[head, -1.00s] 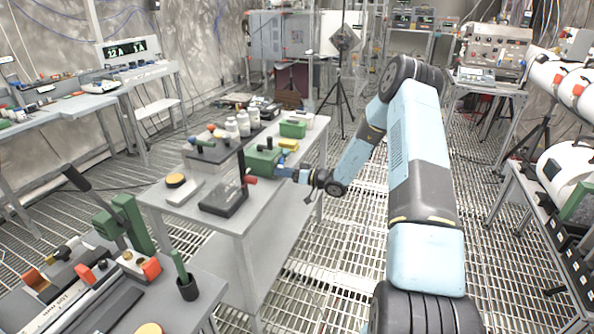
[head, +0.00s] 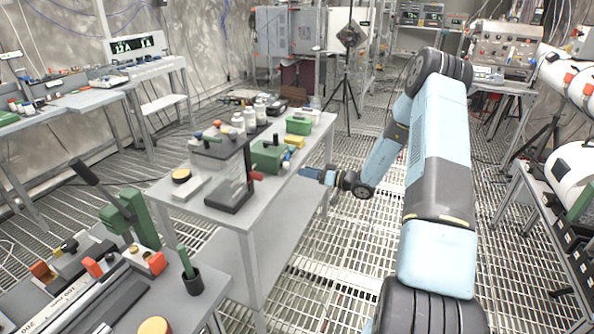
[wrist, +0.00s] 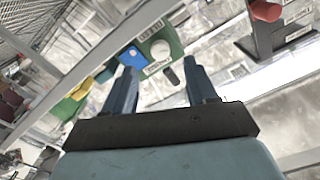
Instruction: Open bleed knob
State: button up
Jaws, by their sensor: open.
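My gripper (head: 304,171) is open and empty, beside the right edge of the middle bench. A red knob (head: 256,176) sits on a black upright stand with a flat base (head: 231,196), left of my gripper and apart from it. The red knob also shows at the top right of the wrist view (wrist: 266,10). A green box (head: 268,156) stands behind the stand. In the wrist view its face has a pale round part (wrist: 160,49), beyond my open fingers (wrist: 158,76). I cannot tell for certain which part is the bleed knob.
The grey bench (head: 215,216) also holds white bottles (head: 250,119), a smaller green box (head: 299,124) and a yellow block (head: 293,142). A nearer bench with a green clamp (head: 130,217) stands at lower left. Open grating floor (head: 345,240) lies right of the bench.

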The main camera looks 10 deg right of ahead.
jog(key=v, duration=0.6)
jog(key=shift+s, duration=0.1)
